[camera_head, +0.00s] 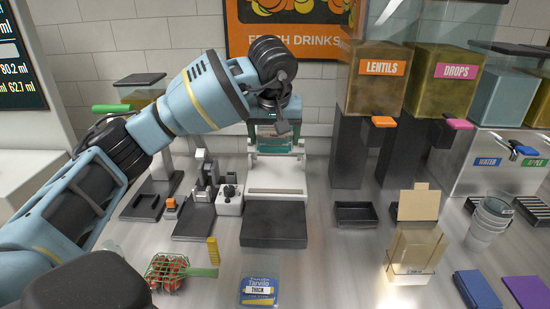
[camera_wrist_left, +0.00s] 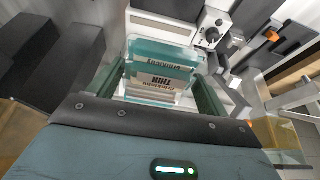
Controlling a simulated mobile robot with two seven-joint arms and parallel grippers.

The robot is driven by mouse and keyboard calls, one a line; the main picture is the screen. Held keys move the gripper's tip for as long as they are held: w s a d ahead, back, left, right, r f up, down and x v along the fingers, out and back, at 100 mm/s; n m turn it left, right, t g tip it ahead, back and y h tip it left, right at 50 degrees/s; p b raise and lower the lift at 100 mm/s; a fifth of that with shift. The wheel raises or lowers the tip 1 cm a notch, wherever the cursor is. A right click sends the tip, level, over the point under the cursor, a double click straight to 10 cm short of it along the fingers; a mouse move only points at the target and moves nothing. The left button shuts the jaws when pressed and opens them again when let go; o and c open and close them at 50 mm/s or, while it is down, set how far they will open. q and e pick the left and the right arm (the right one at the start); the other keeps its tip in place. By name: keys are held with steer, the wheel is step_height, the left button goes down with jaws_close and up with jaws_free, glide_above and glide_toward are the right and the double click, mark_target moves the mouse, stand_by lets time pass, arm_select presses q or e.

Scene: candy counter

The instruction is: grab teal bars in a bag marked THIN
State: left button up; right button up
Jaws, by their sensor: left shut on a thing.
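My left gripper (camera_head: 275,138) is shut on a clear teal-tinted bag in front of the white machine at the middle back. In the left wrist view the bag (camera_wrist_left: 158,70) sits between the two teal fingers (camera_wrist_left: 160,92). Its pale label reads THIN, with smaller print beside it. In the head view the gripper and arm hide much of the bag, and its label cannot be read there. My right gripper does not show.
A white machine with a dark plate (camera_head: 273,226) stands below the gripper. A green wire basket (camera_head: 167,272) of red things is front left. LENTILS (camera_head: 380,93) and DROPS (camera_head: 457,95) dispensers, clear cups (camera_head: 489,220) and a beige box (camera_head: 415,251) are right.

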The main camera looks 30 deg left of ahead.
mark_target(275, 135)
arm_select(q)
step_height(275, 135, up, 8)
steer(key=shift+f, duration=0.1)
